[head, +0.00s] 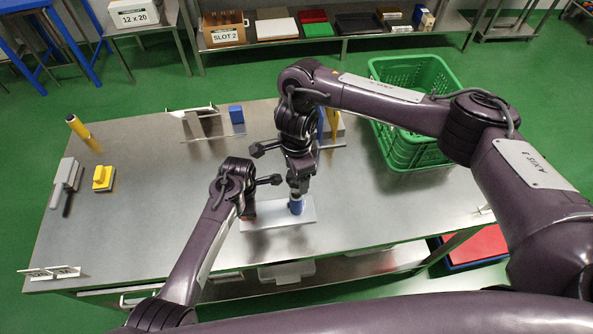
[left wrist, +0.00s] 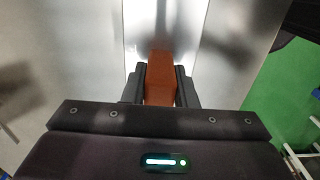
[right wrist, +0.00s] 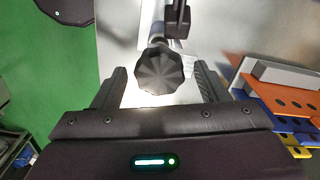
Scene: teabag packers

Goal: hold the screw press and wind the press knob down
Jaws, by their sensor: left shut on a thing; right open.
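The screw press has a pale base plate (head: 278,216) near the table's front edge. My left gripper (head: 249,212) is shut on its orange-brown block (left wrist: 160,78), which sits between the fingers in the left wrist view. The black fluted press knob (right wrist: 160,72) shows in the right wrist view. My right gripper (right wrist: 160,82) is open, with one finger on each side of the knob and gaps visible. In the head view the right gripper (head: 297,194) points down over the plate and hides the knob. A blue part (head: 296,206) shows below it.
A green crate (head: 395,148) stands at the table's right. A blue block (head: 236,114) and metal stands lie behind the press. The table between is clear.

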